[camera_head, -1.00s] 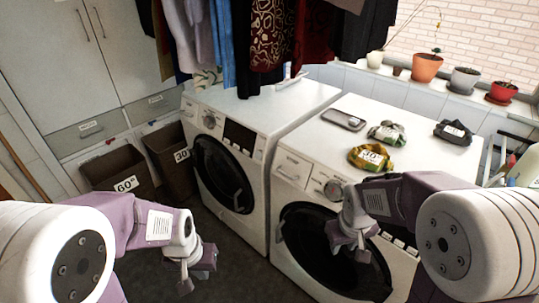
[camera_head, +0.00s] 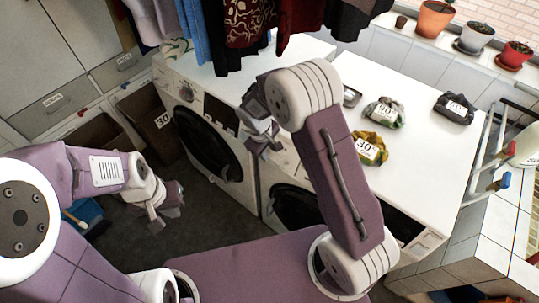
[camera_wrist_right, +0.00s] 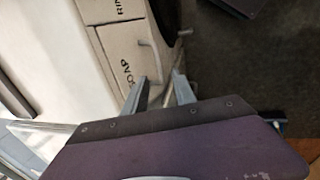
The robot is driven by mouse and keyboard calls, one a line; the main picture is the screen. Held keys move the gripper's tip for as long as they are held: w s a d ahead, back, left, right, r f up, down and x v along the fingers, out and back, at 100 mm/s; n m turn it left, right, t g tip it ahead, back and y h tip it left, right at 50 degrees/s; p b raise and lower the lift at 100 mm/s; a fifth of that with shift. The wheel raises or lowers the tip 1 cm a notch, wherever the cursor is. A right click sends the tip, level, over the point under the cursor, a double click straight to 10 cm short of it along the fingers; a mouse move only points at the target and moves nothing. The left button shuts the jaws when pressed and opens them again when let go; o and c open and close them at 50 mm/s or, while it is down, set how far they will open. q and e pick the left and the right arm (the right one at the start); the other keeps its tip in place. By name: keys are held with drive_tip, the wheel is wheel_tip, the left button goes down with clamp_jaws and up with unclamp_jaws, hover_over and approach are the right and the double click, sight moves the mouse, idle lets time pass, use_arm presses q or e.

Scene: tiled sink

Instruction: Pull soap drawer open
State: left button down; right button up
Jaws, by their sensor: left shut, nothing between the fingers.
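The soap drawer (camera_wrist_right: 116,45) is a pale, outlined, lettered front panel on the right washing machine (camera_head: 420,160). It looks closed in the right wrist view; in the head view my right arm hides much of that area. My right gripper (camera_head: 262,138) is by the upper left front corner of that machine. My left gripper (camera_head: 165,215) is shut and empty, low in front of the left machine.
The left washing machine (camera_head: 228,92) stands beside the right one. Folded cloths (camera_head: 385,112) with tags lie on the right machine's top. Clothes (camera_head: 250,30) hang above. Bins (camera_head: 150,115) stand at the left. Dark floor (camera_head: 215,215) is free in front.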

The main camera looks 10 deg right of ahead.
sight(270, 160)
drive_tip(key=x, duration=0.6)
drive_tip(key=shift+w+f, duration=0.1)
drive_tip(key=shift+w, duration=0.15)
drive_tip(key=shift+c, duration=1.3)
clamp_jaws()
drive_tip(key=shift+w, duration=0.1)
